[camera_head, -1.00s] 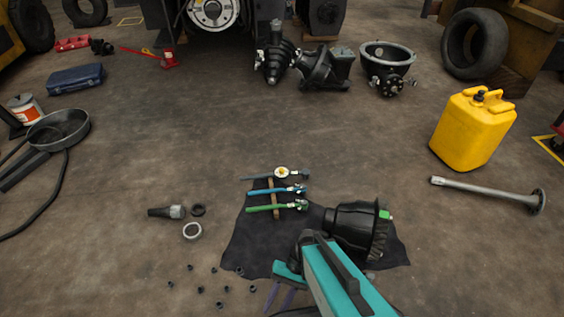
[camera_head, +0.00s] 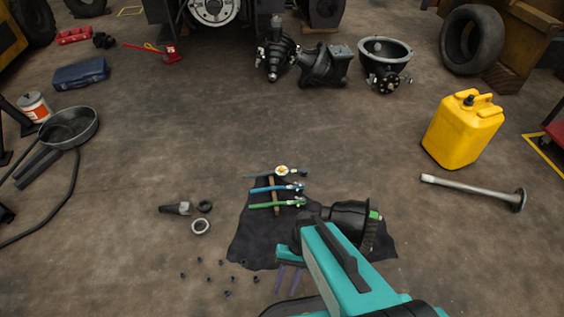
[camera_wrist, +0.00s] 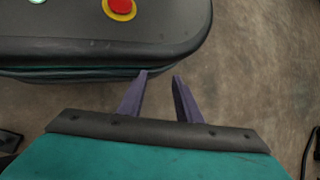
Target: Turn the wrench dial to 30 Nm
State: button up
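Three wrenches lie side by side on a dark cloth (camera_head: 250,240) on the floor in the head view. The farthest is a grey wrench (camera_head: 255,177) with a round white-and-yellow dial (camera_head: 282,170). Nearer lie a blue-handled wrench (camera_head: 268,190) and a green-handled wrench (camera_head: 265,206). The dial's marks and pointer are too small to read. My gripper (camera_head: 283,293) hangs in front of the wrenches, nearer to me and apart from them. In the wrist view my gripper (camera_wrist: 160,75) has its two purple fingers apart with nothing between them. No wrench shows there.
A black part (camera_head: 352,218) sits on the cloth's right side, partly behind my arm. A ring (camera_head: 201,227) and several small nuts lie left of the cloth. A yellow canister (camera_head: 463,130) and a metal shaft (camera_head: 475,193) stand and lie right.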

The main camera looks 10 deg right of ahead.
jog(key=s+d+r+h+p, duration=0.1)
jog(key=d+r+p, duration=0.4)
jog(key=r+p, duration=0.9)
jog(key=s+d+r+n+t+h+p, duration=0.1)
jog(key=d+r+h+p, duration=0.2)
jog(key=r+p, duration=1.1)
jog(key=shift+d+r+n+p, duration=0.25)
jog(key=shift+d+p, duration=0.65)
jog(key=shift+p, duration=2.15)
jog(key=shift+f, duration=0.1)
jog(key=shift+s, duration=0.2)
